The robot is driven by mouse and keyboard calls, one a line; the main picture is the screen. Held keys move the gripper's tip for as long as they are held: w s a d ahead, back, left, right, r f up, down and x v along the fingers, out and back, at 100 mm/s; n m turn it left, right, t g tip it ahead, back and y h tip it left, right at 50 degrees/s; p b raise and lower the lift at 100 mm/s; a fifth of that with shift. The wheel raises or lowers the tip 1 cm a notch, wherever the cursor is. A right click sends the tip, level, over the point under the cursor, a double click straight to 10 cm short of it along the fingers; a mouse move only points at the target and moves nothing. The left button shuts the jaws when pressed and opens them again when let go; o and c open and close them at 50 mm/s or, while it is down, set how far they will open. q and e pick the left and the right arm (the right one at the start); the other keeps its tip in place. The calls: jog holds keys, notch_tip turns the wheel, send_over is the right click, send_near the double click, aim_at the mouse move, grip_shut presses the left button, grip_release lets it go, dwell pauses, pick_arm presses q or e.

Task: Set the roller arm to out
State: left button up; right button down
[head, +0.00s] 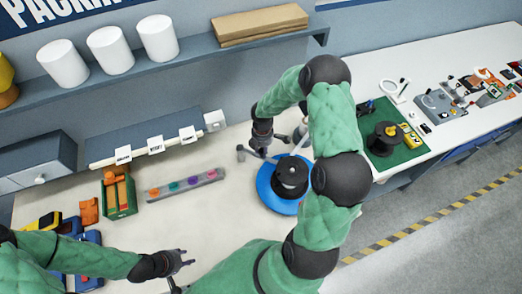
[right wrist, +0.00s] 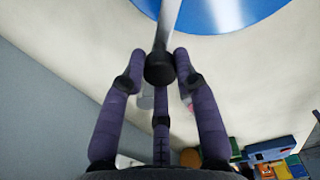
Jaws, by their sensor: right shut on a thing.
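The pulley unit is a blue disc (head: 265,188) with a black stepped hub (head: 291,172) on the white bench. The roller arm is a thin grey bar, plain in the right wrist view (right wrist: 166,25), reaching over the blue disc. Its dark round end (right wrist: 160,68) sits between the fingertips of my right gripper (right wrist: 160,62), which is shut on it. In the head view my right gripper (head: 266,151) is just behind and left of the disc, and its fingers partly hide the bar. My left gripper (head: 184,260) is open and empty over the bench front.
A small grey post (head: 241,153) stands left of my right gripper. A strip with coloured knobs (head: 185,184) and a green box with orange parts (head: 119,194) lie left. A green board with a black spool (head: 388,140) is right of my arm. White bench between is clear.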

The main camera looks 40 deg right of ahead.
pick_arm(q)
jog(key=shift+r+p, duration=0.45)
jog(key=shift+r, duration=0.15)
pick_arm(e)
jog(key=shift+w+d+r+n, duration=0.1)
jog(key=shift+w+d+n, duration=0.3)
jog(key=shift+d+n, duration=0.35)
pick_arm(q)
jog(key=shift+r+p, duration=0.8)
pick_arm(e)
jog(key=w+d+n, duration=0.3)
jog(key=w+n, duration=0.2)
jog(key=n, duration=0.2)
jog(key=shift+w+d, duration=0.2)
jog(key=shift+d, duration=0.1)
jog(key=shift+n, duration=0.25)
jog(key=c, duration=0.9)
grip_release()
jog(key=shift+w, duration=0.1)
jog(key=shift+c, duration=0.2)
notch_tip(320, 180, up, 12)
